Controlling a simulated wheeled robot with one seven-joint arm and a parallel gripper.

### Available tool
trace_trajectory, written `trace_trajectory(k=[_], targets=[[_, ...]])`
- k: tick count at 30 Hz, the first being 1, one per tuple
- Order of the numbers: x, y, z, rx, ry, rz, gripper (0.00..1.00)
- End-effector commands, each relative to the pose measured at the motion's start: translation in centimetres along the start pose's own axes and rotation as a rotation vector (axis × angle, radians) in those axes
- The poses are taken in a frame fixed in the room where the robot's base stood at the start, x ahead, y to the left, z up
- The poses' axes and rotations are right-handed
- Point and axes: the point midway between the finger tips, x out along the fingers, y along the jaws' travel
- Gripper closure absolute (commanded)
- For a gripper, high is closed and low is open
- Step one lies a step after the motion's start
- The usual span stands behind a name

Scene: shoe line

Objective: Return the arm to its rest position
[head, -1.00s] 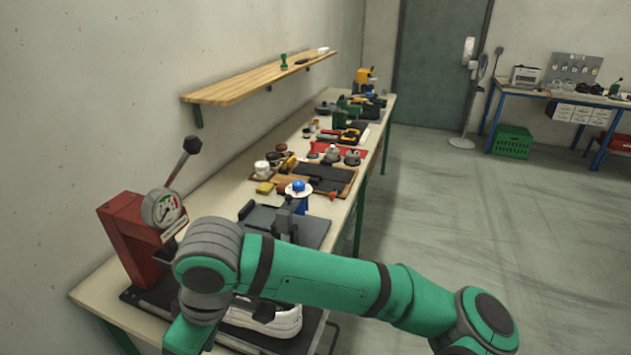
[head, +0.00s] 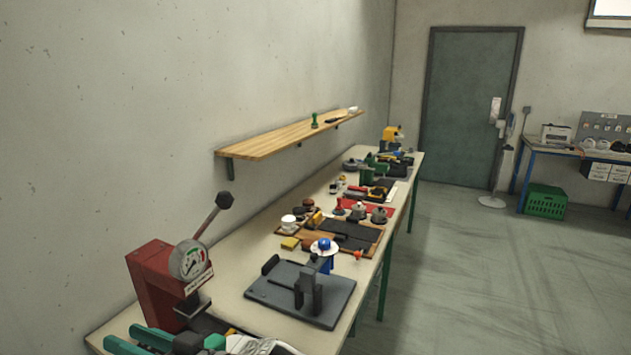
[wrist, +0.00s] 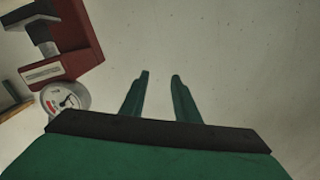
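My gripper shows in the wrist view (wrist: 159,95) with its two green fingers apart and nothing between them. Bare pale wall lies beyond the fingers. The red press (head: 162,285) with its round gauge stands at the near left of the bench, and it also shows at the upper left of the wrist view (wrist: 85,35). In the head view, green and grey parts of my arm (head: 165,340) show low at the bottom left, beside the press.
The long bench (head: 232,305) runs along the wall. A dark plate with upright blocks (head: 265,289) lies on it, with several tools and parts behind. A wooden shelf (head: 270,140) juts from the wall above. The floor (head: 480,270) to the right is clear.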

Motion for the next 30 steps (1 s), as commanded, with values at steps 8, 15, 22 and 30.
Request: trace_trajectory(k=[8,15,22,30], targets=[[-1.9,3.7,-0.4,0.128,0.281,0.108,0.72],[-5.1,7.7,1.9,0.219,0.467,0.264,0.72],[-9.2,10.9,6.6,0.281,0.586,0.452,0.72],[-14.9,12.8,14.2,0.308,0.642,0.702,0.72]])
